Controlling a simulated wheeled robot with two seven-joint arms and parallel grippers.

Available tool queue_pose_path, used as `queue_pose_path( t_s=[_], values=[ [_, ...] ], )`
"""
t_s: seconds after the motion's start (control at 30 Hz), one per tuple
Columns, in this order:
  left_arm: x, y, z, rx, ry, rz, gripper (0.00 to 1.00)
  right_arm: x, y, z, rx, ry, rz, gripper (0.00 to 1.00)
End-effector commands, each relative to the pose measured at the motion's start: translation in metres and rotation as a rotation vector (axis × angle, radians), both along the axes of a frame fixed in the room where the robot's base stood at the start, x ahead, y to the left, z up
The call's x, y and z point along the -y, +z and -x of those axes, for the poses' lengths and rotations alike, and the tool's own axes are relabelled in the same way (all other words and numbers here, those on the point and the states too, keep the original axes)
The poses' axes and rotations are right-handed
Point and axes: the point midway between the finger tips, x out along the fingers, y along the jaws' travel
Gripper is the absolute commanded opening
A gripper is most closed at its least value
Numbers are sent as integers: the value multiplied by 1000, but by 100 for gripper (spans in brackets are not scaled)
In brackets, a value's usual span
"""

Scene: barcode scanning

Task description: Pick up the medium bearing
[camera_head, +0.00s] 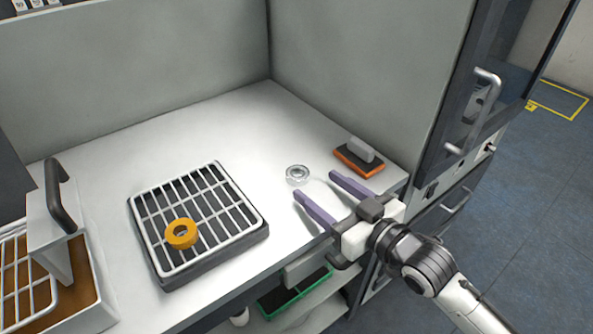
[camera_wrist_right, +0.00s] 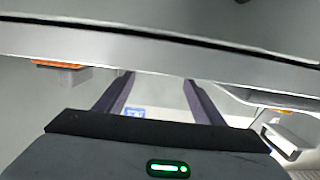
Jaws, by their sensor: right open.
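A small silver, shiny ring-shaped bearing (camera_head: 297,174) lies on the white worktop in the head view. In the right wrist view, the open fingers (camera_wrist_right: 160,90) show, but neither ring can be made out. My left gripper is not in view.
The white wire rack (camera_head: 133,212) sits on a dark tray. An orange-and-black block with a grey handle (camera_head: 362,149) stands behind the right gripper. A white box with a dark handle (camera_head: 47,235) is at the left. Walls close the worktop's back; the middle back is clear.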

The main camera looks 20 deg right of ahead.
Motion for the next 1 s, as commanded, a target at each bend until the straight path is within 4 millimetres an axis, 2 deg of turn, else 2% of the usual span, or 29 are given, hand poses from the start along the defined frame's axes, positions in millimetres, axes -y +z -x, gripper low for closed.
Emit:
queue_pose_path(
  t_s=[0.17, 0.5, 0.77, 0.87, 1.0],
  values=[
    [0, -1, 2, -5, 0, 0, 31, -5, -1, -13, 1, 0, 1, 62],
    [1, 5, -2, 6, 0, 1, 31, -23, -8, -53, 1, 0, 1, 62],
    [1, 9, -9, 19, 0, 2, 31, -24, -9, -56, -1, 0, 1, 62],
    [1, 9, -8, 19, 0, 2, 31, -24, -9, -56, -1, 0, 1, 49],
    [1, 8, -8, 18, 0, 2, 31, -24, -9, -55, -1, 0, 1, 25]
  ],
)
